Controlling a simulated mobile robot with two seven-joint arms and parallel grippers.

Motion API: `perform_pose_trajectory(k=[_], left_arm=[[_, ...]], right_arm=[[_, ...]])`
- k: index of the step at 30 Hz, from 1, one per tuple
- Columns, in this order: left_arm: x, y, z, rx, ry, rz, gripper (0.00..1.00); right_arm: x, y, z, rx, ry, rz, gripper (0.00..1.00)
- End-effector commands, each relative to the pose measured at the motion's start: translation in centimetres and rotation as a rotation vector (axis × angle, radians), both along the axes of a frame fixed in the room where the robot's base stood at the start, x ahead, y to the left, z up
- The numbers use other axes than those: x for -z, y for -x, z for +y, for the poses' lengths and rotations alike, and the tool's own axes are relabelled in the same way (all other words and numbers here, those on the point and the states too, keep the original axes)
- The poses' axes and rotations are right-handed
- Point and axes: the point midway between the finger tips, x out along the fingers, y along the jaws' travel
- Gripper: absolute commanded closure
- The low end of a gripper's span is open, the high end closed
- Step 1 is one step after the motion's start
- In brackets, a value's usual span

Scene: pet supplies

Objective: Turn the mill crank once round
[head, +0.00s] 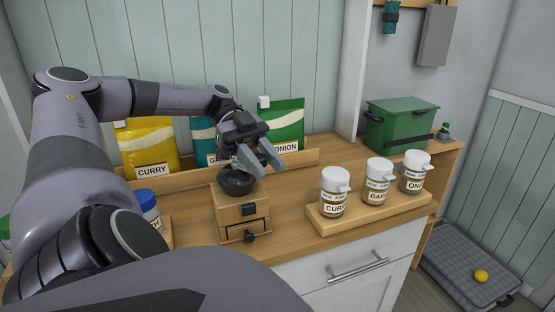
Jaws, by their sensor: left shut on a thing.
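The mill is a small wooden box (242,214) with a dark bowl-shaped top (237,183) and a small drawer with a dark knob (249,237) low on its front. It stands upright on the wooden counter. My left gripper (262,163) reaches in from the upper left, just above and right of the bowl. It is shut on the mill crank, which is mostly hidden by the fingers and hand. My right gripper is not in view.
A curry bag (146,136), a teal bag (203,132) and an onion bag (287,124) stand behind a wooden ledge. Three white-lidded jars (377,182) sit on a wooden tray (370,213) to the right. A blue-lidded jar (148,208) is left. A green box (401,122) stands far right.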

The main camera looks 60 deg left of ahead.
Motion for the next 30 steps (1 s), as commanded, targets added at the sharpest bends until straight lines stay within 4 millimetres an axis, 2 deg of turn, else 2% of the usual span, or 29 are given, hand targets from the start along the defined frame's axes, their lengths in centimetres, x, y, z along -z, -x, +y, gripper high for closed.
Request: perform_pose_trajectory(k=[14, 15, 16, 17, 26, 30], left_arm=[[0.14, 0.42, 0.2, 0.009, -0.004, 0.002, 1.0], [0.14, 0.42, 0.2, 0.009, -0.004, 0.002, 0.59], [0.14, 0.42, 0.2, 0.009, -0.004, 0.003, 0.49], [0.14, 0.41, 0.21, 0.009, -0.004, 0.003, 0.44], [0.07, 0.4, 0.25, 0.008, -0.002, 0.001, 0.44], [-0.16, 0.44, 0.95, 0.006, -0.003, 0.002, 0.44]], right_arm=[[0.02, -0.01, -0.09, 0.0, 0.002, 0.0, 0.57], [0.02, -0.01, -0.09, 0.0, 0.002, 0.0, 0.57], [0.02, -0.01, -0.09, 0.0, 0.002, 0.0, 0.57], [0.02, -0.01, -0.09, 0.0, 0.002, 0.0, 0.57], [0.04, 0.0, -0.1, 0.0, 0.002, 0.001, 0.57], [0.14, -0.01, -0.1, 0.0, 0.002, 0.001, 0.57]])
